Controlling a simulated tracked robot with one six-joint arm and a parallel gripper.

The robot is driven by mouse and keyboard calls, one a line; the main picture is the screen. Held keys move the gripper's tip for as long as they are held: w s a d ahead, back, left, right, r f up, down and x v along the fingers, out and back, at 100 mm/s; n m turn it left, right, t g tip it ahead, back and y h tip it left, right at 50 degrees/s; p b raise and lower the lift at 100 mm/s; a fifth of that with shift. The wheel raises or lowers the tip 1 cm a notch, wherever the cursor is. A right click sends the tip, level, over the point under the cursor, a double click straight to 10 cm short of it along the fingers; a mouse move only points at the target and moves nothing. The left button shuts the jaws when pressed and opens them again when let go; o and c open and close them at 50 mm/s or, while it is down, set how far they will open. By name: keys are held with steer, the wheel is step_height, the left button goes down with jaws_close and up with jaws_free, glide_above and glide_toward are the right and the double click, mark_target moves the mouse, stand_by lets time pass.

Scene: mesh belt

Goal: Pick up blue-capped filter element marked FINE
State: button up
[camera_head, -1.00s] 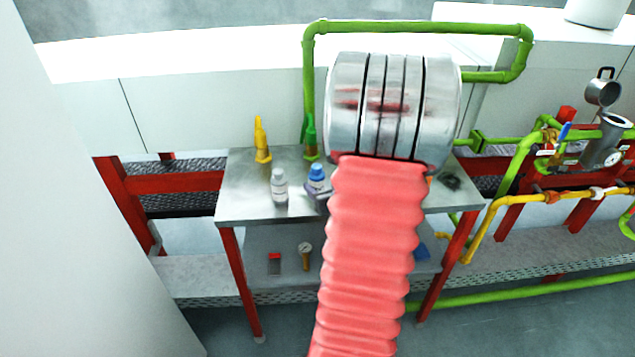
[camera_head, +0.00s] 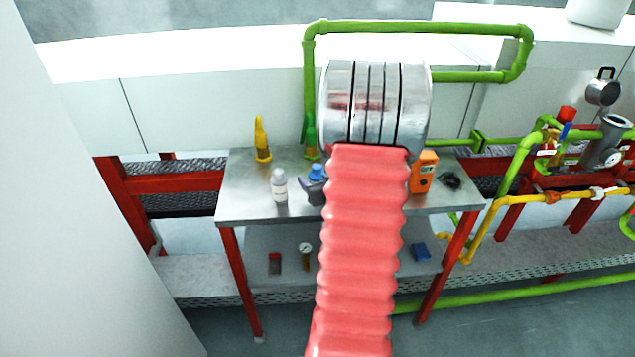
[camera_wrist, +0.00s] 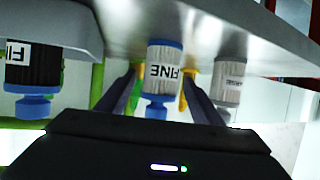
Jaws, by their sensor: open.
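The blue-capped filter element marked FINE (camera_wrist: 163,72) has a white pleated body and blue end caps; the wrist view shows it upside down against the table's metal top. My gripper (camera_wrist: 160,84) is open, with one dark finger on each side of it; I cannot tell whether they touch it. In the head view its blue cap (camera_head: 317,171) shows behind a dark part of my gripper (camera_head: 315,190), beside my red-sleeved arm. A darker blue-capped element (camera_wrist: 32,72), its label partly readable as FI, stands to the left in the wrist view.
A white-capped element (camera_head: 279,187) stands close to the left in the head view, and also shows in the wrist view (camera_wrist: 229,82). A yellow bottle (camera_head: 262,142) and green bottle (camera_head: 311,140) stand behind. An orange device (camera_head: 423,172) stands right on the metal table (camera_head: 240,200).

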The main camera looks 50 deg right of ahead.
steer(key=shift+w+d, duration=0.1)
stand_by(0.5)
steer(key=c, duration=1.2)
steer(key=shift+r, duration=0.15)
step_height(320, 180, up, 10)
steer(key=shift+f, duration=0.15)
stand_by(0.5)
